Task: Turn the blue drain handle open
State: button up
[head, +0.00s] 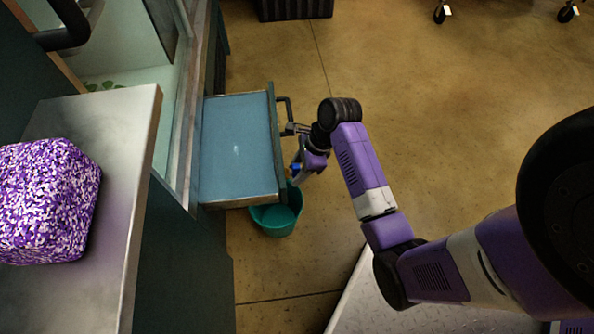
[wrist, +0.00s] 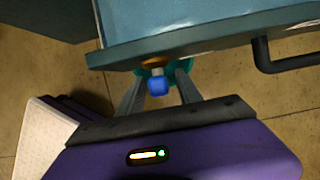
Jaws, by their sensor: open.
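The blue drain handle (wrist: 158,83) shows in the wrist view under the edge of the pulled-out tray, beside an orange-brown fitting (wrist: 155,64). My gripper (wrist: 157,85) is open, with one finger on each side of the handle; I cannot tell whether either finger touches it. In the head view the handle (head: 296,168) is a small blue spot beside my gripper (head: 294,160), at the tray's right edge. The tray (head: 236,150) has a light blue bottom. A teal bucket (head: 277,217) stands on the floor below the tray's front corner, partly hidden by it.
A dark bar handle (head: 284,110) sticks out from the tray's front and also shows in the wrist view (wrist: 285,62). A purple-and-white speckled block (head: 45,200) rests on a metal counter (head: 130,130) at left.

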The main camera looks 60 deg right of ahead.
grip_shut()
